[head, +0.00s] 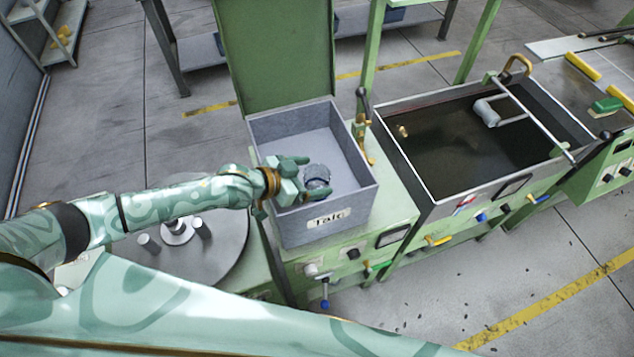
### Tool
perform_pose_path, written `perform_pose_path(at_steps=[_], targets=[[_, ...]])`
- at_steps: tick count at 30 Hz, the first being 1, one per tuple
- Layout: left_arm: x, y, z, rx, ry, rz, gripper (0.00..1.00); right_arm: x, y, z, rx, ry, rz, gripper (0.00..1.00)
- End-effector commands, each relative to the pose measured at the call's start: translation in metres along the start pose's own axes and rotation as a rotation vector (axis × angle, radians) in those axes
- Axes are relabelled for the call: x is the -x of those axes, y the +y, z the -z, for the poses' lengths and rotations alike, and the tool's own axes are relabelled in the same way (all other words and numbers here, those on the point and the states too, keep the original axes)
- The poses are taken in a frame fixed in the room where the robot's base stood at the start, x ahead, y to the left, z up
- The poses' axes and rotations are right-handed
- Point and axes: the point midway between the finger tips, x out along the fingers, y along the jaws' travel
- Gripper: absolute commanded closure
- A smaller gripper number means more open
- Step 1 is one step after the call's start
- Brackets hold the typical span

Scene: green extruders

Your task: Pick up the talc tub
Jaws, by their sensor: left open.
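The talc tub (325,240) is a grey, open-topped rectangular box with a label reading "Talc" on its front wall. It sits on a green machine in the middle of the head view. My left gripper (311,178) is over the tub's front left part, with its fingers inside the outline of the opening. It is open. A small grey, glassy, round thing (317,175) shows between its fingers; I cannot tell whether they touch it. The fingers and wrist hide part of the tub's left and front walls. My right gripper is not in view.
A green panel (275,50) rises behind the tub. A dark liquid bath (455,135) with a metal rim and rod stands at right. Levers (362,130) stand by the tub's right side. A round grey plate (190,245) with small cylinders lies at left, below my arm.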

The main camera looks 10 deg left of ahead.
Motion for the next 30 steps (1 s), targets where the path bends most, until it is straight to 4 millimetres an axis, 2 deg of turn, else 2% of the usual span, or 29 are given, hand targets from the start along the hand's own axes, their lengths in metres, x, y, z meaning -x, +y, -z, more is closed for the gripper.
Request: perform_pose_path(at_steps=[3,8,13,14,23,30], targets=[[-0.006,0.0,0.0,-0.001,0.0,0.0,0.17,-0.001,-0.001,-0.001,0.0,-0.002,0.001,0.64],[-0.006,0.0,0.0,-0.001,0.0,0.0,0.17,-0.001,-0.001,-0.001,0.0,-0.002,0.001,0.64],[-0.006,0.0,0.0,0.0,0.0,0.0,0.62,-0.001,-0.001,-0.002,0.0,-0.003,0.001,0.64],[-0.005,0.0,0.0,0.0,0.0,0.0,0.66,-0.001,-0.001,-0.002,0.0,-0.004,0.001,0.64],[-0.005,0.0,0.001,0.0,0.0,0.0,0.66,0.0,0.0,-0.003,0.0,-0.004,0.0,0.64],[0.006,0.0,0.021,0.0,0.002,0.0,0.66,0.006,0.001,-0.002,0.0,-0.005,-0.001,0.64]])
